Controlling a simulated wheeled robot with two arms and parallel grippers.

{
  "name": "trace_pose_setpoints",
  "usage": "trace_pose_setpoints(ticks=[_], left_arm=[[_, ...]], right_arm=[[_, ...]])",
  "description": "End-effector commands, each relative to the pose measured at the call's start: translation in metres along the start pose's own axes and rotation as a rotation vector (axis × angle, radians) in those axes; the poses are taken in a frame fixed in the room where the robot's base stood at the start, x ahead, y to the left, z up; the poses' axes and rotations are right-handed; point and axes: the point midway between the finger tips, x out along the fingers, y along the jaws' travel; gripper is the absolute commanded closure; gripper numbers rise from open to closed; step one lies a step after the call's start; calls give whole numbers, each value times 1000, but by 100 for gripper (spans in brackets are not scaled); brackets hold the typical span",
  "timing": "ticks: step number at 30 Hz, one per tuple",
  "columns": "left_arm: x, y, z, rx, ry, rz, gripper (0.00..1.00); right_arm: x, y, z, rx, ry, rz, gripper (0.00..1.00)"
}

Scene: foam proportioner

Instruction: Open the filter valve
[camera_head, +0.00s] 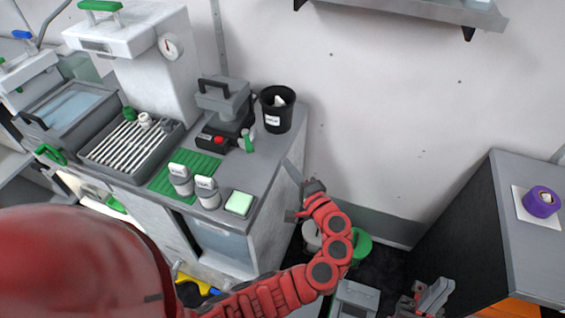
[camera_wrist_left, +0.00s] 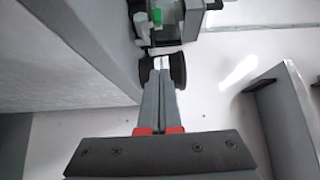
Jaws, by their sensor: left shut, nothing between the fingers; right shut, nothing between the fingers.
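No part is clearly marked as the filter valve. Green fittings show in the head view: a handle (camera_head: 100,6) on top of the white machine, a handle (camera_head: 50,154) at the sink's front left, and a small green piece (camera_head: 249,142) beside the grey device. My left gripper (camera_head: 291,167) is shut and empty beside the counter's right end. In the left wrist view its closed fingers (camera_wrist_left: 161,64) point toward a black cup (camera_wrist_left: 178,70), with a green part (camera_wrist_left: 142,29) beyond. My right gripper (camera_head: 435,296) is shut and empty at the bottom right.
The grey counter (camera_head: 262,178) holds a green mat (camera_head: 208,164), two grey-and-white containers, a pale green pad (camera_head: 239,203), a grey device (camera_head: 224,98) with a red button, and a black cup (camera_head: 277,112). A right-hand cabinet carries a purple roll (camera_head: 541,202). Floor between is partly hidden.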

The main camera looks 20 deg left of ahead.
Motion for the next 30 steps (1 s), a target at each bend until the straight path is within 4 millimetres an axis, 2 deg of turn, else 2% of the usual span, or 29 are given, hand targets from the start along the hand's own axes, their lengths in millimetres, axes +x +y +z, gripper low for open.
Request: trace_pose_setpoints(ticks=[6, 12, 19, 30], left_arm=[[48, -4, 0, 1, -4, 1, 100], [85, -3, 5, 4, -1, 1, 100], [89, -1, 32, 3, 4, 1, 100], [90, 1, 37, 1, 6, 2, 100]], right_arm=[[16, 1, -3, 0, 0, 0, 100], [28, 1, -5, 0, 0, 0, 100], [39, 2, -7, 0, 0, 0, 100], [40, 2, -7, 0, 0, 0, 100]])
